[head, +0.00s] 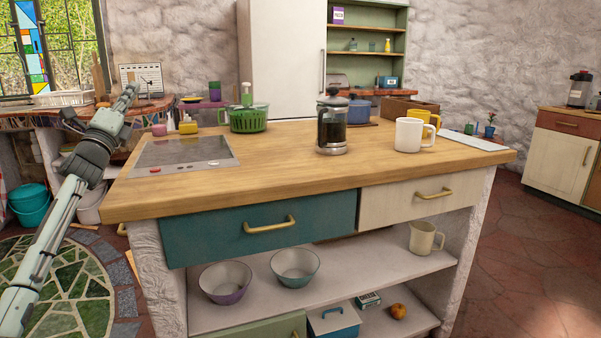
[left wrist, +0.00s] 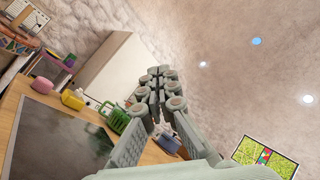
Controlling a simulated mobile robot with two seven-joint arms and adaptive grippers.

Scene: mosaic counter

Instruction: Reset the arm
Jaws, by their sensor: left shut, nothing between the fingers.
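My left arm comes in from the left in the head view, raised beside the left end of the wooden island. My left gripper (head: 126,97) points up and away, in the air near the island's far left corner. In the left wrist view the fingers of the left gripper (left wrist: 160,75) are shut together with nothing between them. It touches no object that I can see. My right gripper is in neither view.
The island counter (head: 270,160) carries a cooktop (head: 183,154), a green colander (head: 249,119), a French press (head: 332,124) and a white mug (head: 409,135). Bowls stand on the shelf below. The counter's front middle is clear. A white fridge (head: 287,60) stands behind.

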